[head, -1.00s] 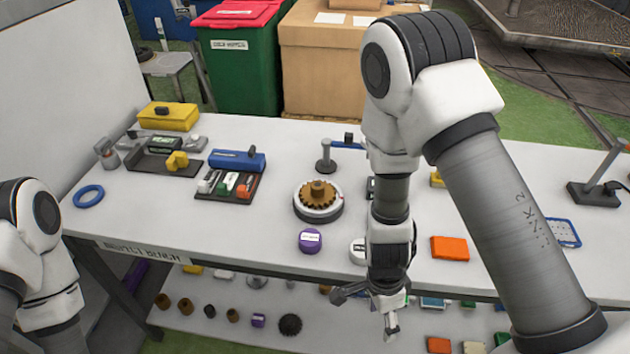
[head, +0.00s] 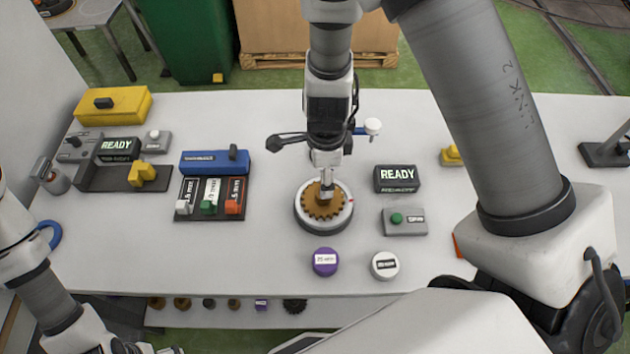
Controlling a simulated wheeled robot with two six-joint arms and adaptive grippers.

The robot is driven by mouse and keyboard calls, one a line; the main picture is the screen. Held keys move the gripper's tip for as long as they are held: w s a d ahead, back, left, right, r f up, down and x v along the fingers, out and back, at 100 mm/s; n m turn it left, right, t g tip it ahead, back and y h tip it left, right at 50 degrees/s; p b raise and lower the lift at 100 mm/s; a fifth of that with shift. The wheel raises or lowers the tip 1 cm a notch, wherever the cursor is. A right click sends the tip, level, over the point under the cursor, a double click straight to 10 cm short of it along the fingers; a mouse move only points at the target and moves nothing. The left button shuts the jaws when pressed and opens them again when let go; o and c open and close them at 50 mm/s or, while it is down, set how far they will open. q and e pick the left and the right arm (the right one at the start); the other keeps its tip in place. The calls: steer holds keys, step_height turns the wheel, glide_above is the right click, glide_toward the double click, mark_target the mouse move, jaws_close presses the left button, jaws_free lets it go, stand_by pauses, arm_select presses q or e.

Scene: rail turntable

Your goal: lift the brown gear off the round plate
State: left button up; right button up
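The brown gear (head: 322,208) lies flat on the round plate (head: 346,222), a grey and white turntable on the bench. My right gripper (head: 326,192) points straight down at the gear's raised hub, with its fingertips at or just above it. The hub is mostly hidden behind the fingers, and I cannot tell whether they are closed on it. My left arm comes in at the lower left, away from the plate; its gripper does not show.
Purple (head: 326,262) and white (head: 385,265) round pieces stand in front of the plate. A READY display (head: 397,179) and a green-button box (head: 404,221) are close on its right. A tray of coloured switches (head: 209,198) and a blue box (head: 214,162) are on its left.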

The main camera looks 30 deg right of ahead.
steer(key=f, duration=0.1)
steer(key=s+f+b, duration=0.1)
steer(key=shift+s+a+f, duration=0.1)
steer(key=shift+s+f, duration=0.1)
steer(key=shift+f, duration=0.15)
steer(key=f, duration=0.1)
steer(key=f+b, duration=0.1)
steer(key=f, duration=0.1)
steer(key=shift+w+a+b, duration=0.15)
steer(key=shift+w+b, duration=0.15)
steer(key=shift+w+f, duration=0.15)
steer(key=shift+w, duration=0.15)
steer(key=shift+s, duration=0.1)
steer(key=shift+s+r, duration=0.2)
steer(key=c, duration=0.5)
steer(key=shift+s, duration=0.1)
steer(key=c, duration=0.6)
arm_select(q)
steer(key=shift+s+f, duration=0.2)
steer(key=shift+f, duration=0.45)
steer(key=shift+s+f, duration=0.15)
steer(key=shift+f, duration=0.45)
arm_select(e)
jaws_close()
arm_select(q)
steer(key=shift+r, duration=0.15)
arm_select(e)
steer(key=shift+r, duration=0.15)
